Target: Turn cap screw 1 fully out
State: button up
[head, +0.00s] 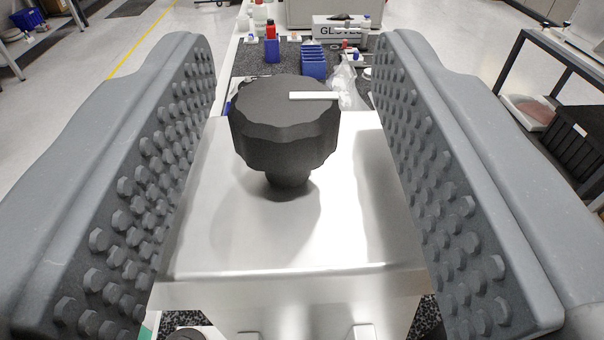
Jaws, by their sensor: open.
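A black scalloped knob, the head of a cap screw (284,125), stands upright on a shiny metal block (330,230) in the head view. A white mark lies across the right part of its top. A narrower black neck below it meets the block; no thread shows. My gripper (296,130) is open. Its two grey jaws with studded inner pads stand left and right of the knob, with a clear gap on both sides. I cannot tell whether this is cap screw 1, as no number shows.
Behind the knob, a bench holds blue racks (313,60), a red-capped bottle (271,30), a clear plastic bag (345,80) and a glove box (341,27). A dark-framed table (520,50) stands at the right. Open floor lies at the left.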

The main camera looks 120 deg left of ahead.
aim_at(296, 152)
jog(key=shift+v, duration=2.65)
jog(key=shift+w+d+r, duration=0.15)
jog(key=shift+w+d, duration=0.05)
jog(key=shift+d, duration=0.15)
jog(key=shift+w+d+f, duration=0.25)
jog(key=shift+w+d, duration=0.1)
jog(key=shift+d, duration=0.25)
